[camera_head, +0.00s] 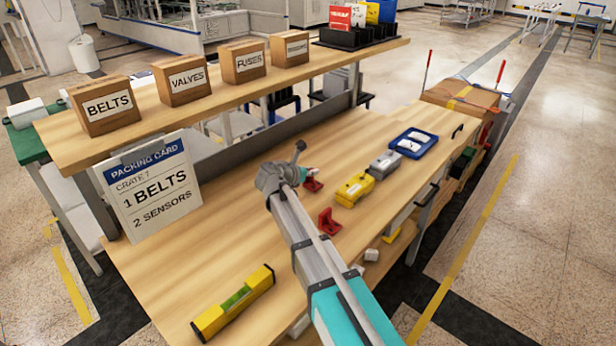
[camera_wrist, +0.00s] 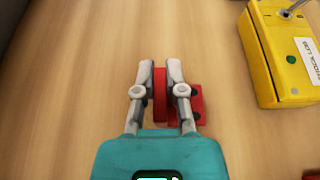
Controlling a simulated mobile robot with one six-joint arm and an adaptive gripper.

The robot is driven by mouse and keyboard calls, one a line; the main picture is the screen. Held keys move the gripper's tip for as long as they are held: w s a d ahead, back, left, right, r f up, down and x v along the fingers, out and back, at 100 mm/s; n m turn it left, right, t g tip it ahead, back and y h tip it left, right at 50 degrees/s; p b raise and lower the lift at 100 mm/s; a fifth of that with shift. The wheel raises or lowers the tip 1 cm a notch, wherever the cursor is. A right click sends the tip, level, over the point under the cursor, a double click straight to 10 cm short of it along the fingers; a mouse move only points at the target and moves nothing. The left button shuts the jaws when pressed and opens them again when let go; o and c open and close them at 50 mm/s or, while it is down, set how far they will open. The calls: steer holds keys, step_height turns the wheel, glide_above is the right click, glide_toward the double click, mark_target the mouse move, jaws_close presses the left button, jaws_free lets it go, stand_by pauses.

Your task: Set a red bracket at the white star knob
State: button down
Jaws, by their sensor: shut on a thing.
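My gripper (camera_wrist: 174,70) is shut on a red bracket (camera_wrist: 159,95) in the wrist view. The bracket's upright plate is between the two fingers and its flat foot shows to the right of them. In the head view this bracket (camera_head: 313,185) is at the worktop, just beyond my arm; whether it touches the wood I cannot tell. A second red bracket (camera_head: 328,221) stands on the worktop nearer the front, right of my arm. I cannot make out a white star knob in either view.
A yellow box (camera_head: 354,189), a grey box (camera_head: 384,164) and a blue tray (camera_head: 413,143) stand to the right. The yellow box also shows in the wrist view (camera_wrist: 268,60). A yellow level (camera_head: 233,302) lies front left. A raised shelf (camera_head: 215,103) with labelled cartons runs behind.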

steer(key=shift+f, duration=0.1)
stand_by(0.3)
steer(key=shift+f, duration=0.15)
steer(key=c, duration=0.7)
jaws_free()
steer(key=shift+r, duration=0.25)
steer(key=p+v, duration=0.4)
steer(key=v, duration=0.6)
steer(key=shift+s+a+r, duration=0.1)
steer(key=shift+r, duration=0.05)
steer(key=shift+p+v, duration=0.3)
steer(key=shift+v, duration=0.5)
